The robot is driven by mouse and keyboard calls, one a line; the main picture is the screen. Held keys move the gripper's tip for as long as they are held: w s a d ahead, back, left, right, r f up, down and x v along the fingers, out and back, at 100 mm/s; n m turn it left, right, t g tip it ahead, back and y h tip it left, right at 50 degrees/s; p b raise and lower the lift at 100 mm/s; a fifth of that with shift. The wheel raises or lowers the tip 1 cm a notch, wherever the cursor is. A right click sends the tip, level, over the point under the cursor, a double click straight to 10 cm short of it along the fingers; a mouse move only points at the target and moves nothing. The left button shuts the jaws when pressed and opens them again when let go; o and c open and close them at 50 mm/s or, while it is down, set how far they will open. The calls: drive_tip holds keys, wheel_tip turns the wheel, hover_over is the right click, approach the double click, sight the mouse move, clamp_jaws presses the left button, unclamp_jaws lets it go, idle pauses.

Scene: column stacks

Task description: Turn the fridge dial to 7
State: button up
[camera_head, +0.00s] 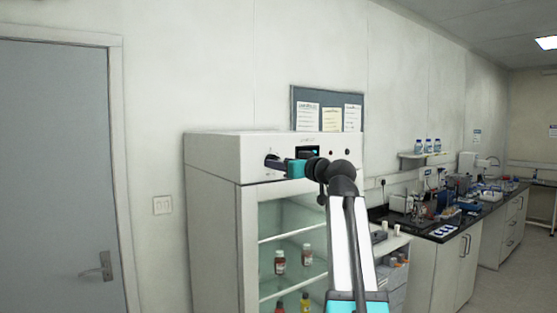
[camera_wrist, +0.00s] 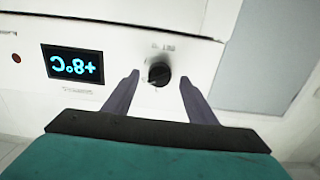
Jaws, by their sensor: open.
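The white fridge (camera_head: 215,150) stands against the wall with a control panel along its top front. In the wrist view, its round black dial (camera_wrist: 159,73) has a light pointer mark and small print around it too blurred to read. My gripper (camera_wrist: 159,80) is open, with one finger on each side of the dial and a gap on both sides. In the head view my gripper (camera_head: 270,162) is at the left part of the panel and mostly hides the dial. A display (camera_wrist: 73,65) beside the dial reads +8°C, upside down in the wrist view.
Bottles (camera_head: 280,262) stand on shelves behind the fridge's glass door. A grey door (camera_head: 55,180) is at the left. A lab bench (camera_head: 440,228) with instruments is at the right. A noticeboard (camera_head: 328,109) hangs above the fridge.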

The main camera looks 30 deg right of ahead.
drive_tip(key=shift+w, duration=1.2)
drive_tip(key=c, duration=1.1)
drive_tip(key=shift+o, duration=0.2)
drive_tip(key=shift+m, duration=0.5)
drive_tip(key=m, duration=1.1)
drive_tip(key=shift+a, duration=0.1)
